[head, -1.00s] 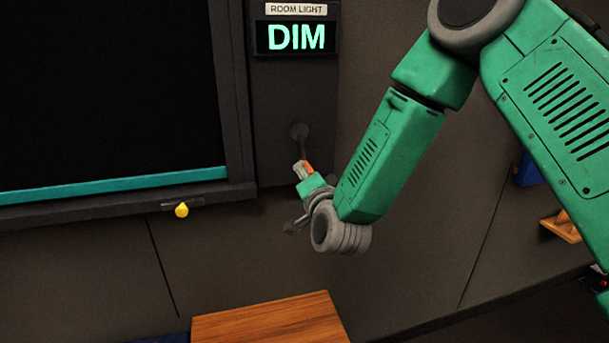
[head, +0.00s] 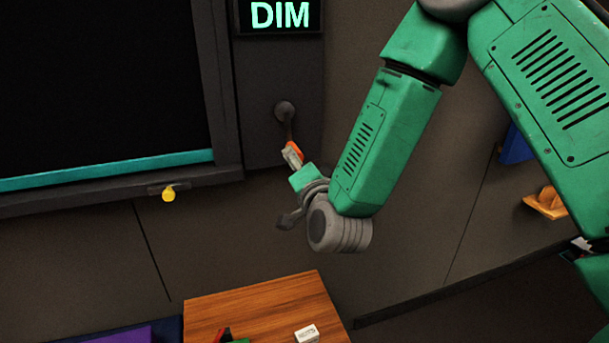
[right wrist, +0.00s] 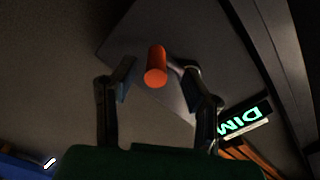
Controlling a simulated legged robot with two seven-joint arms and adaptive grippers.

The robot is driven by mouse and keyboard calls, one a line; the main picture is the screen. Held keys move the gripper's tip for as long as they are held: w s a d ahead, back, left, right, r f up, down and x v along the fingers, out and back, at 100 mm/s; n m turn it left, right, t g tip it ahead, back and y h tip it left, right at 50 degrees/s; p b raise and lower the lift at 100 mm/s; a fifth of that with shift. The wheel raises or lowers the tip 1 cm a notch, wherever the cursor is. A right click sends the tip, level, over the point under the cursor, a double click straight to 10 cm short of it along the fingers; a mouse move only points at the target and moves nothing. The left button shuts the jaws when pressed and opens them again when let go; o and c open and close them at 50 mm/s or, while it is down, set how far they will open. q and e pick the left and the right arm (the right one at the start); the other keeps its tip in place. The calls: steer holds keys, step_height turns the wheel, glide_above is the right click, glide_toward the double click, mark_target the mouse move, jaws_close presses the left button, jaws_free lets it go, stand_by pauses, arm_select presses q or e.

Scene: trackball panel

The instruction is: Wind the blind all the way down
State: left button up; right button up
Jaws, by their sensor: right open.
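The dark blind with its teal bottom bar (head: 105,170) hangs in a dark frame at the left of the head view. The bar is low, close above the frame's sill. Right of the frame, a crank hub (head: 285,110) sits on a wall panel, its arm pointing down to an orange handle (head: 295,149). My right gripper (head: 292,158) is at this handle. In the right wrist view, the orange handle (right wrist: 156,66) shows between the spread fingers of the open gripper (right wrist: 156,80), with gaps visible on both sides. My left gripper is not in view.
A lit sign (head: 280,16) reads DIM above the crank. A yellow knob (head: 168,194) hangs at the sill. A wooden surface (head: 255,305) below carries a white block (head: 307,334) and red and green items. An orange-brown bracket (head: 546,203) is at right.

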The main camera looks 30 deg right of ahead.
steer(key=v, duration=0.7)
steer(key=shift+s+a, duration=0.1)
steer(key=shift+s, duration=0.05)
steer(key=shift+c, duration=0.5)
steer(key=shift+r, duration=0.15)
steer(key=c, duration=0.7)
steer(key=shift+m+y, duration=0.5)
steer(key=shift+y, duration=0.1)
steer(key=d+r, duration=0.1)
steer(key=d, duration=0.1)
steer(key=d+p, duration=0.1)
steer(key=d, duration=0.1)
steer(key=w+d+r+p, duration=0.1)
steer(key=d, duration=0.1)
steer(key=shift+d+r, duration=0.35)
jaws_close()
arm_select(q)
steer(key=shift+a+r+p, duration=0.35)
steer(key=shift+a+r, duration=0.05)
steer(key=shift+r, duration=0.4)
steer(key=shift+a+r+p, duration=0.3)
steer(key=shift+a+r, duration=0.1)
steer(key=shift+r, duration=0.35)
arm_select(e)
steer(key=w+f+y, duration=0.2)
steer(key=w, duration=0.6)
steer(key=shift+w+a+y, duration=0.15)
steer(key=shift+a+y, duration=0.15)
steer(key=shift+y, duration=0.1)
